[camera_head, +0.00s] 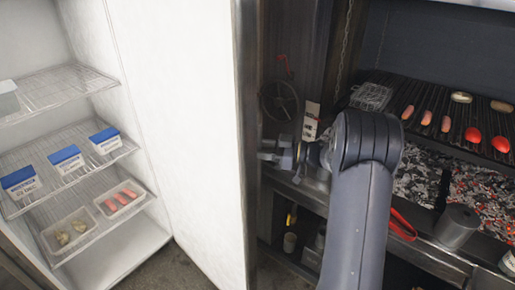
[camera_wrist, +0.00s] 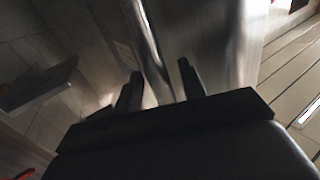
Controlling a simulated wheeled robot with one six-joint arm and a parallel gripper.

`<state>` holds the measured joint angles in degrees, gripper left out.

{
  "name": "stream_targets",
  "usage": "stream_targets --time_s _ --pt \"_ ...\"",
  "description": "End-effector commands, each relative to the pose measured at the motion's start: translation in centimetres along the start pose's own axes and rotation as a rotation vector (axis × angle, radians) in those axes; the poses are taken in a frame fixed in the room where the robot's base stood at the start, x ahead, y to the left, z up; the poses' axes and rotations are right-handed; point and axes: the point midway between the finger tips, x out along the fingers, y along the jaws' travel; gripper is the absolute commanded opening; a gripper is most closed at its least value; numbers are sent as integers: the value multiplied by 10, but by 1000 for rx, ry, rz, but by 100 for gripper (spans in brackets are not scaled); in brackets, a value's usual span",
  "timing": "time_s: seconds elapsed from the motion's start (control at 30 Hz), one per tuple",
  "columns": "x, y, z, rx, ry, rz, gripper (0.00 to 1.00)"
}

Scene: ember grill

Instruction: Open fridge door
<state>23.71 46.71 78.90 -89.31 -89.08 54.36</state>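The fridge door (camera_head: 188,120) stands open in the head view, its white inner face toward me and its dark metal edge upright at the middle. The lit fridge interior (camera_head: 95,85) shows at the left. My gripper (camera_head: 268,150) is just right of the door's edge, on its outer side. In the wrist view the two dark fingers of my gripper (camera_wrist: 160,70) are apart. The brushed metal door (camera_wrist: 205,40) lies ahead of them, with a shiny strip running down between the fingertips. I cannot tell whether the fingers touch it. No handle is clearly seen.
Fridge shelves (camera_head: 75,135) hold blue-lidded boxes and trays of food. A grill (camera_head: 440,115) with sausages and red items stands at the right above glowing coals. A grey cylinder (camera_head: 457,226) sits on its front ledge. Dark floor shows below the door.

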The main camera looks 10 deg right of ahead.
Motion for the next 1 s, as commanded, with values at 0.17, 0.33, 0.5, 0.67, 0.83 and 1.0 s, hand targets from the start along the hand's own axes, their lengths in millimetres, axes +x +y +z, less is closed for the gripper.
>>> stream_targets --time_s 0.17,0.33,0.5,0.67,0.83,1.0 --pt "-26 1 2 -3 0 5 39" --pt "-62 1 2 -3 0 5 39" --pt "-90 1 2 -2 1 2 39" --pt "-103 0 0 -2 0 0 39" --pt "-105 0 0 -1 0 -1 39" --pt "-105 0 0 -1 0 -1 39"
